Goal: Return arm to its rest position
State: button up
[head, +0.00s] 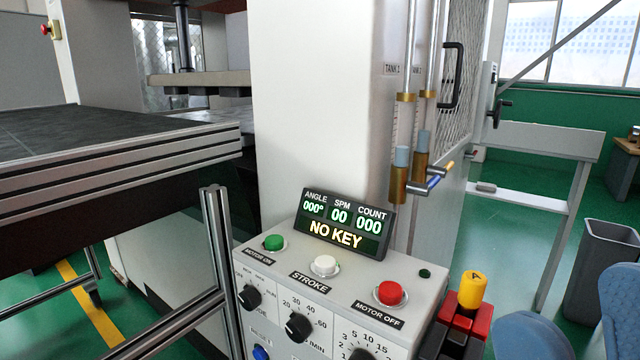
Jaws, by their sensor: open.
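My gripper is not in view, and its fingers do not show anywhere. Rounded blue-grey shapes at the lower right edge look like parts of my arm. The control box (345,275) stands in the lower middle, with its display (341,226) reading "NO KEY" and zeros for angle, SPM and count. A yellow cylinder marked "A" (473,289) stands upright on a red and black holder (462,325) at the box's right side.
A green button (274,242), white button (325,265) and red button (391,293) top the box. A dark table with metal rails (130,165) is at left. A white column (310,100) rises behind. A grey bin (603,270) and open green floor lie right.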

jog(key=s+d+f+m+g+h, duration=0.2)
jog(key=s+d+f+g+h, duration=0.1)
jog(key=f, duration=0.6)
jog(key=s+d+f+m+g+h, duration=0.2)
jog(key=s+f+g+h, duration=0.3)
jog(key=s+f, duration=0.3)
jog(key=s+d+f+m+g+h, duration=0.2)
jog(key=s+d+f+g+h, duration=0.2)
jog(key=f, duration=0.7)
jog(key=shift+s+d+g+h, duration=0.3)
jog(key=shift+s+d+g, duration=0.2)
jog(key=shift+s+g, duration=0.35)
jog(key=shift+s, duration=0.1)
